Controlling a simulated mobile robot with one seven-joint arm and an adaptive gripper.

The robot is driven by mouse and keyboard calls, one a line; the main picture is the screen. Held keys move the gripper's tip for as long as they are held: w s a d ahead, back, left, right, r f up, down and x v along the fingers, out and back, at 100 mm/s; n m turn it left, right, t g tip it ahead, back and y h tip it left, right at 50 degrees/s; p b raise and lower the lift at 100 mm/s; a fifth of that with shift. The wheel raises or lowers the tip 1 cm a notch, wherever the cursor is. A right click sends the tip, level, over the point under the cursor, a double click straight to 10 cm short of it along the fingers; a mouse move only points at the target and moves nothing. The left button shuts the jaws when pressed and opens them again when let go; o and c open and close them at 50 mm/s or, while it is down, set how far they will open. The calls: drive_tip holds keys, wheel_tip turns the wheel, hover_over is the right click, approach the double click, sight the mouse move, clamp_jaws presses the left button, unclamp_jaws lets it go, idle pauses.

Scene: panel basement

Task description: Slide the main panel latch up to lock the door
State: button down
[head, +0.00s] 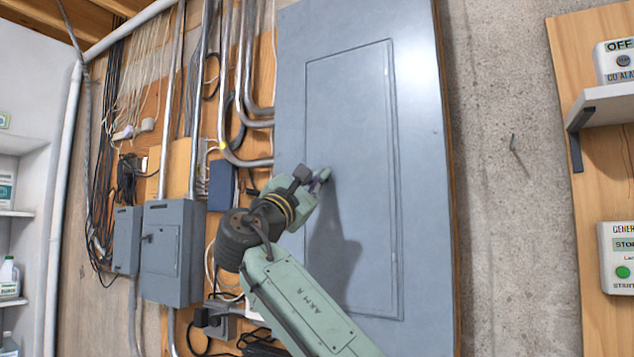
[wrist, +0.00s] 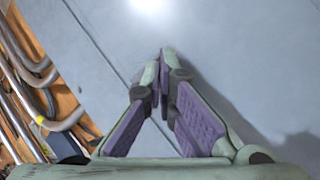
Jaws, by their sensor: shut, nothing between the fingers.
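The main panel (head: 350,75) is a tall grey metal box with a closed door (head: 355,120) set in its front. My gripper (head: 325,175) is at the left edge of that door, about mid-height. In the wrist view my gripper (wrist: 163,55) has its fingertips together with nothing between them, in front of the grey panel face (wrist: 235,50). The door seam runs just left of the fingers there. I cannot tell whether the fingertips touch the panel. The latch is not visible in either view; my gripper and wrist cover part of the door's left edge.
Two smaller grey boxes (head: 172,250) and metal conduits (head: 232,130) are on the wooden board at left. A blue box (head: 222,186) sits near my wrist. A shelf (head: 605,105) and a generator control box (head: 618,262) are at right. Bare concrete wall (head: 510,220) lies between.

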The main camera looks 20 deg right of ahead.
drive_tip(key=s+a+b, duration=0.3)
drive_tip(key=s+a, duration=0.1)
drive_tip(key=a, duration=0.1)
drive_tip(key=shift+s+a, duration=0.2)
drive_tip(key=shift+a, duration=0.1)
idle(0.6)
idle(0.4)
